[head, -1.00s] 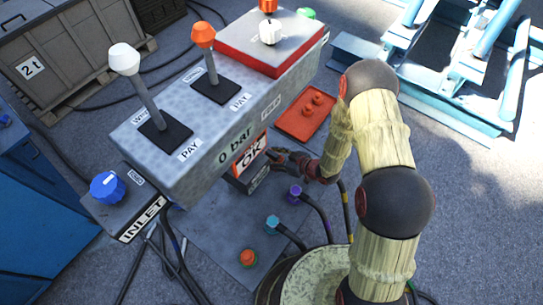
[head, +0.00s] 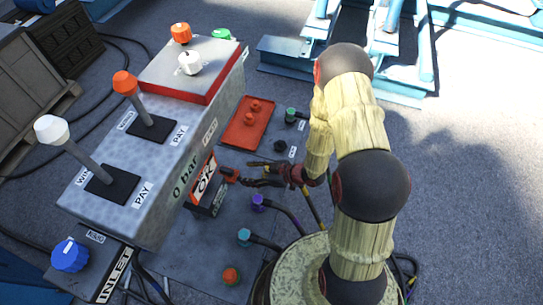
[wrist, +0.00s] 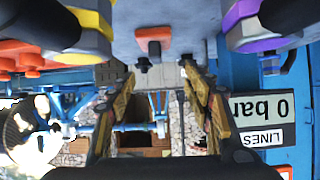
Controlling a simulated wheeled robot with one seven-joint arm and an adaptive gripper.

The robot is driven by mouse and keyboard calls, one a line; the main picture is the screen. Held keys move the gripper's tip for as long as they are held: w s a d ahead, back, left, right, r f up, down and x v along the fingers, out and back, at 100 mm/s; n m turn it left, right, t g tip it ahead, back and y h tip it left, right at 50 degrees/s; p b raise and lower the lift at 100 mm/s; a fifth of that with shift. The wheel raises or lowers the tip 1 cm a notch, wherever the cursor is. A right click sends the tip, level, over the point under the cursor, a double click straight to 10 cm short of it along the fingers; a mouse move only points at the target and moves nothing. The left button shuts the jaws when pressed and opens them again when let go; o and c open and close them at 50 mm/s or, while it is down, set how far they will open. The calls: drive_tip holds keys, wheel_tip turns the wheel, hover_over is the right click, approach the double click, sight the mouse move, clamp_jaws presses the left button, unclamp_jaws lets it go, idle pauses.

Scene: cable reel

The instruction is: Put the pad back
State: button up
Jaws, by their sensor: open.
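I cannot tell for sure which thing is the pad. A small red-and-black piece (head: 230,174) sits at the right edge of the white-and-red "OK" sign (head: 203,180), on the near side of the grey control box (head: 165,150). My gripper (head: 246,173) is just right of that piece, its fingers apart. In the wrist view my gripper (wrist: 160,78) is open with nothing between the fingertips. An orange T-shaped piece (wrist: 153,38) on a grey surface shows beyond the fingertips there.
A purple connector (head: 259,202), a teal one (head: 245,236) and an orange one (head: 231,275) stand on the grey plate in front, with hoses. A red tray (head: 246,124) with red knobs lies behind my gripper. Levers (head: 70,143) rise from the box.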

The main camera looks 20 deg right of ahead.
drive_tip(key=w+d+r+m+t+h, duration=0.1)
drive_tip(key=w+d+r+h, duration=0.5)
drive_tip(key=w+d+r, duration=0.45)
drive_tip(key=s+d+r+m+h, duration=0.2)
drive_tip(key=r, duration=0.5)
drive_tip(key=s+d+r+m+h, duration=0.1)
drive_tip(key=s+d+r+h, duration=0.1)
drive_tip(key=r, duration=0.5)
drive_tip(key=s+r+m+g+h, duration=0.1)
drive_tip(key=s+r+m, duration=0.2)
drive_tip(key=s+r, duration=0.6)
drive_tip(key=s+a+r+m+g, duration=0.1)
drive_tip(key=s+r, duration=0.3)
drive_tip(key=s, duration=0.5)
drive_tip(key=s+a+r+m+g+y, duration=0.1)
drive_tip(key=s+a+r+m, duration=0.1)
drive_tip(key=s, duration=0.7)
drive_tip(key=shift+a+r, duration=0.9)
drive_tip(key=shift+a, duration=0.35)
